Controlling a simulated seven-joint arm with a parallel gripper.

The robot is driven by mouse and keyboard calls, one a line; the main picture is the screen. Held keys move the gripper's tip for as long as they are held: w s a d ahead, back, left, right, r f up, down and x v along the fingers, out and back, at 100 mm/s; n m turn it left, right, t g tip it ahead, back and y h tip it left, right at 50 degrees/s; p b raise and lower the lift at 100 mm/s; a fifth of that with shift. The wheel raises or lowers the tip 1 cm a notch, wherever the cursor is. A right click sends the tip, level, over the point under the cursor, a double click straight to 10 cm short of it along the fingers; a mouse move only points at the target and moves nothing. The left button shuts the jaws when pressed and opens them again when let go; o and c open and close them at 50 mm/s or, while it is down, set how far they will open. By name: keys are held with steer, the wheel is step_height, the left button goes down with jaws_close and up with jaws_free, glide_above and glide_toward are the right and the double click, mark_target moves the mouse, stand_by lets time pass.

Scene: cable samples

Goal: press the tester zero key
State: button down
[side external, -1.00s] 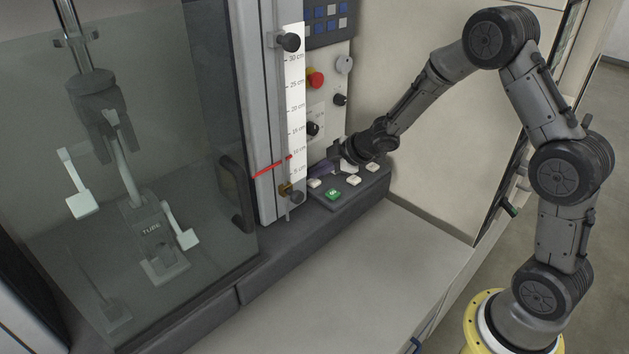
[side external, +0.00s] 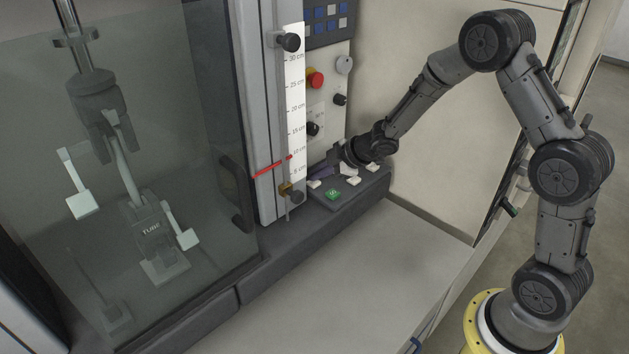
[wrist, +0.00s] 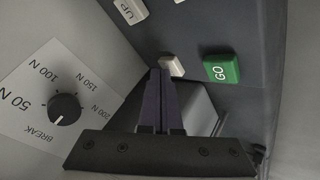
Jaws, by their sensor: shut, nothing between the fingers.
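My gripper (side external: 318,172) is shut and empty, and points down and left at the tester's key panel (side external: 350,195). In the wrist view my closed fingertips (wrist: 161,70) are right beside a white key (wrist: 172,65), which they partly cover. Its label cannot be read, so I cannot tell that it is the zero key. I cannot tell whether the tips touch it. A green GO key (wrist: 220,68) sits to its right, and a white UP key (wrist: 130,10) is at the top. In the side view, white keys (side external: 314,183) and the green key (side external: 333,194) show.
A break-force knob (wrist: 65,107) is left of my fingers in the wrist view. A red stop button (side external: 315,78) and other knobs are on the upright panel. The scale (side external: 294,110) and the clear guard (side external: 195,200) stand left of the keys. The bench front (side external: 350,280) is clear.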

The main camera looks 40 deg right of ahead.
steer(key=shift+r, duration=0.75)
step_height(320, 180, up, 6)
stand_by(0.7)
stand_by(0.5)
step_height(320, 180, up, 8)
steer(key=r+m+t+h, duration=0.1)
steer(key=m+h, duration=0.2)
steer(key=m, duration=0.1)
glide_above(318, 183)
steer(key=s+d, duration=0.3)
steer(key=s, duration=0.2)
steer(key=s+d+r+m+h, duration=0.1)
steer(key=s+r+m+h, duration=0.15)
steer(key=s, duration=0.45)
steer(key=s+a+f+m+g+y, duration=0.1)
steer(key=s+a, duration=0.3)
steer(key=s, duration=0.8)
steer(key=s+a+f+m+g+y, duration=0.1)
steer(key=s+a+m+g+y, duration=0.1)
steer(key=s, duration=1)
steer(key=shift+a+m+g+y, duration=0.35)
steer(key=shift+a+m+g, duration=0.35)
steer(key=shift+a+m, duration=0.25)
